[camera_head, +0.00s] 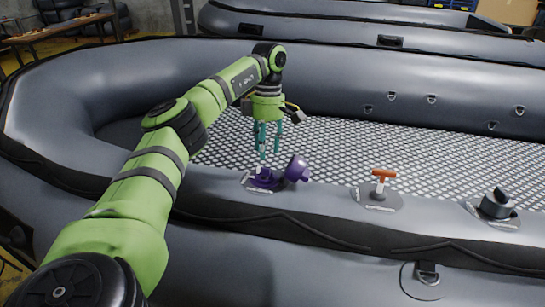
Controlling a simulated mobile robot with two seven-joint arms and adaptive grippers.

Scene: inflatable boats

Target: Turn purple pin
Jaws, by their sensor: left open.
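A purple valve (265,180) is fixed on the near tube of the grey inflatable boat. Its purple cap (297,168) is tilted off to the right side of it. My left gripper (263,158) points down with its teal fingers just above the purple valve. It is open, and a thin pale part shows between or beside the fingertips. The pin inside the valve is too small to make out, and I cannot tell whether a finger touches it. My right gripper is not in view.
An orange T-shaped handle (383,178) stands on a grey round patch to the right. Further right is a black valve (497,204) on another patch. The boat's far tube (400,90) rises behind the patterned floor (340,140). A wooden table (58,30) stands at the back left.

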